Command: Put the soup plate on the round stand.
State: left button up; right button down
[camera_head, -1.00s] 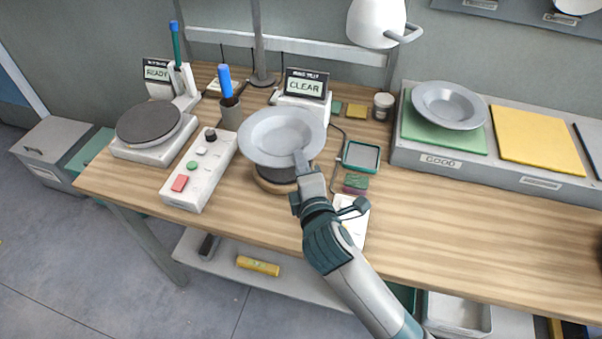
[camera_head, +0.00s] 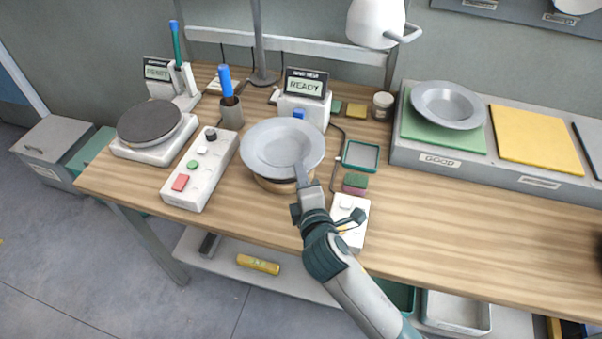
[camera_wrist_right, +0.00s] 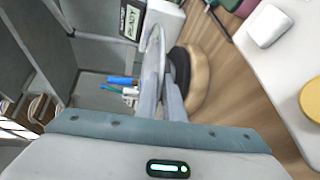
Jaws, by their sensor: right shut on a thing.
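The grey soup plate (camera_head: 276,142) is gripped at its near rim by my right gripper (camera_head: 303,178). It lies roughly level, directly over the round stand (camera_head: 272,187), whose wooden side shows below the plate. The plate hides the stand's top in the head view. In the right wrist view the plate (camera_wrist_right: 155,55) is seen nearly edge-on between my right fingers, beside the stand's dark top and wooden body (camera_wrist_right: 203,75). I cannot tell whether plate and stand touch. My left gripper is not in view.
A second grey plate (camera_head: 447,104) sits on a green mat at the right. A dark round disc on a white base (camera_head: 149,123) and a button box (camera_head: 200,169) stand left. A display reading READY (camera_head: 305,86) is behind the plate. The bench's front right is clear.

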jog(key=c, duration=2.2)
grip_release()
jog(key=shift+f, duration=0.1)
jog(key=o, duration=0.3)
jog(key=shift+o, duration=0.2)
jog(key=b+v, duration=0.2)
jog(key=v, duration=1)
